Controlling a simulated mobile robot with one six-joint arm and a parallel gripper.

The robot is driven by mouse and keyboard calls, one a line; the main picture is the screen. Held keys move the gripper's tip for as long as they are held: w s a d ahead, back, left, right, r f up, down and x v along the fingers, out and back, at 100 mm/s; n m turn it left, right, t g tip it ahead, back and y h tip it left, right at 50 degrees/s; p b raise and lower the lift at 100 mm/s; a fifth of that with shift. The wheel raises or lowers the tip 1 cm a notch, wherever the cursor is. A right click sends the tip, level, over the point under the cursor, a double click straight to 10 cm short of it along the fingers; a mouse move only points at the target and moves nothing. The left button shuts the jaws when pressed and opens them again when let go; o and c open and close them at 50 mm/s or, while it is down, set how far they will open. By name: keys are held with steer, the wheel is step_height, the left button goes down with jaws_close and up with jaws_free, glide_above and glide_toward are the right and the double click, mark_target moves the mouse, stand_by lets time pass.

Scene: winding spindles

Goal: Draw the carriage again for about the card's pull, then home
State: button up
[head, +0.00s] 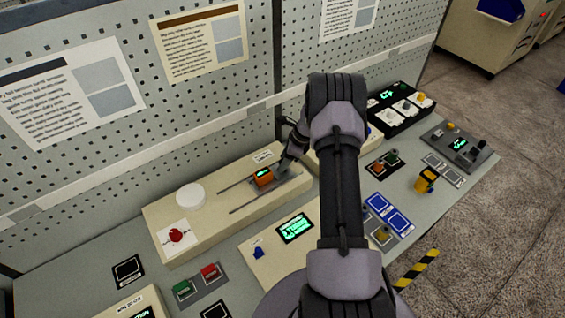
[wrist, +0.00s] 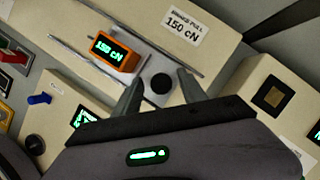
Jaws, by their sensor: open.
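The carriage (head: 283,185) is a grey plate on two dark rails on a long cream bench unit; it also shows in the wrist view (wrist: 146,67). An orange readout (head: 264,177) sits on it and reads 150 cN in the wrist view (wrist: 113,52). A round black knob (wrist: 160,83) stands on the plate. My gripper (wrist: 160,76) is open, with one finger on each side of the knob and small gaps visible. In the head view my gripper (head: 288,163) is at the carriage, partly hidden by my arm. The card (wrist: 183,25) reads 150 cN; it also shows behind the rails (head: 263,156).
A white disc (head: 191,195) and a red knob (head: 175,236) are on the unit's left part. A lit screen (head: 295,228) and blue lever (head: 258,253) stand in front. A yellow object (head: 426,180) is at the right. A perforated wall (head: 110,155) runs behind.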

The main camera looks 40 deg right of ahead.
steer(key=v, duration=1.6)
steer(key=shift+p, duration=0.3)
steer(key=shift+s, duration=0.1)
